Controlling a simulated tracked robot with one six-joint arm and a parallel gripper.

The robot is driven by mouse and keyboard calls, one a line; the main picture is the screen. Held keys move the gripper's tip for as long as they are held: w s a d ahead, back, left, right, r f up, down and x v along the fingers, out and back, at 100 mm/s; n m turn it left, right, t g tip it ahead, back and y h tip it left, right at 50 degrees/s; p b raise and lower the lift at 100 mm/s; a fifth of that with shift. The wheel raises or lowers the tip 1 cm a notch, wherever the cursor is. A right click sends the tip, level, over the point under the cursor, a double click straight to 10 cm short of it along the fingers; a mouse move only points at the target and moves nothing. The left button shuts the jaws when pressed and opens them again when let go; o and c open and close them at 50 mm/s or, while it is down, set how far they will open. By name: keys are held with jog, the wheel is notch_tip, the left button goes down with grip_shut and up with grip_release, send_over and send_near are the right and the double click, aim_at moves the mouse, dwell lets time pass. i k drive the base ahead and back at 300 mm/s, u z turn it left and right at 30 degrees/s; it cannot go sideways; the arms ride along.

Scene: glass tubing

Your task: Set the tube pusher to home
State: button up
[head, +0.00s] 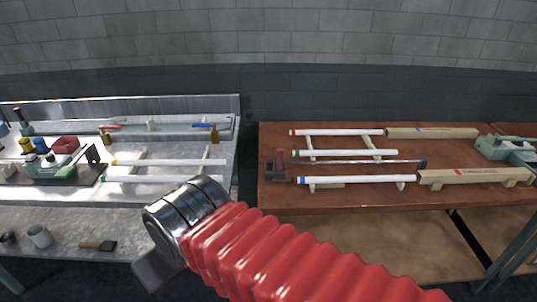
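On the brown bench at right, a dark red and black block (278,166) stands at the left end of a thin metal rod (350,162). The rod runs right to a small dark upright piece (422,164). This looks like the tube pusher, but no label confirms it. White tubes (352,180) with coloured ends lie on supports in front of and behind the rod. My arm, with red bellows and a metal collar, crosses the lower middle. A dark grey part of it shows below the collar. No gripper fingers show, and the arm is well apart from the pusher.
Cardboard-coloured boxes (475,176) adjoin the right ends of the tubes. A green machine (507,148) stands at the far right. The grey bench (60,190) at left holds tubes, a green device and small tools. A gap separates the benches. A shelf lies under each.

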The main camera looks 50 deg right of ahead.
aim_at(280, 173)
jog(key=z, duration=0.45)
jog(key=i, duration=0.9)
jog(key=z, duration=0.65)
